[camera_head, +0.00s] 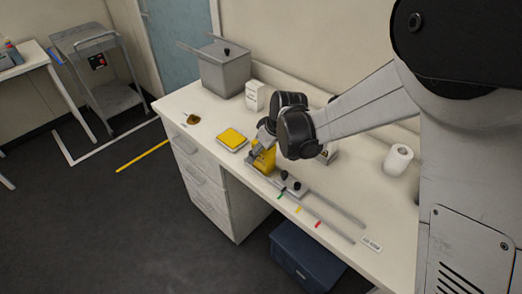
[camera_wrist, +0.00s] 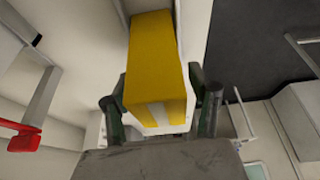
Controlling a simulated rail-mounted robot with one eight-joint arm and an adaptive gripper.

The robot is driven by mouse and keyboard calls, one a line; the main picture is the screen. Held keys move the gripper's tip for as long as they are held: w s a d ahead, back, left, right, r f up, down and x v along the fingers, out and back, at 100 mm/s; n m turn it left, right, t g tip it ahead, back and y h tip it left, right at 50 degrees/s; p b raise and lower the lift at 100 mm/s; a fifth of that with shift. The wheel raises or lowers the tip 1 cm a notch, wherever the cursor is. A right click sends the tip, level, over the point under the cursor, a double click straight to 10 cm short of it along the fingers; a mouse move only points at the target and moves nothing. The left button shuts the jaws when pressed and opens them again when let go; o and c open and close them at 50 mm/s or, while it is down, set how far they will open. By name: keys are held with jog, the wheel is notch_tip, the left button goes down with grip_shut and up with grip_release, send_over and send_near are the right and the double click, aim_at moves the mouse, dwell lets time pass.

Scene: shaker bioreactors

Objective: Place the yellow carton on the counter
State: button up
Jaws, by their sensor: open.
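The yellow carton (camera_head: 264,160) is upright at the counter (camera_head: 345,190), near its front edge, partly hidden by my gripper. I cannot tell for sure whether its base touches the counter. In the wrist view the yellow carton (camera_wrist: 157,60), with a pale stripe at its near end, lies between the two dark fingers. My gripper (camera_head: 258,145) is open around the carton. In the wrist view my gripper (camera_wrist: 160,108) shows a gap on the right finger's side; contact on the left is unclear.
A yellow-topped tray (camera_head: 232,138) and an amber item (camera_head: 193,119) lie left of the carton. A grey lidded bin (camera_head: 223,72) and white box (camera_head: 254,96) stand behind. A white roll (camera_head: 398,159) stands farther right.

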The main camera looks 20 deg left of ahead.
jog(key=v, duration=1.2)
jog(key=d+r+m+t, duration=0.1)
jog(key=d+r+m, duration=0.15)
jog(key=d, duration=0.25)
jog(key=d+r+m, duration=0.1)
jog(key=d+r, duration=0.2)
jog(key=d, duration=0.3)
jog(key=s+d+r+m+t+h, duration=0.1)
jog(key=s+d+m, duration=0.4)
jog(key=d, duration=1)
jog(key=s+d+r+m+t+h, duration=0.2)
jog(key=s+d+m, duration=0.3)
jog(key=s+d, duration=0.7)
jog(key=d+t+h+b, duration=0.1)
jog(key=d, duration=0.1)
jog(key=shift+d+m+t, duration=0.35)
jog(key=shift+t, duration=0.05)
jog(key=shift+s+r, duration=0.1)
jog(key=shift+s, duration=0.05)
notch_tip(320, 180, down, 7)
jog(key=b, duration=0.6)
jog(key=shift+r, duration=0.2)
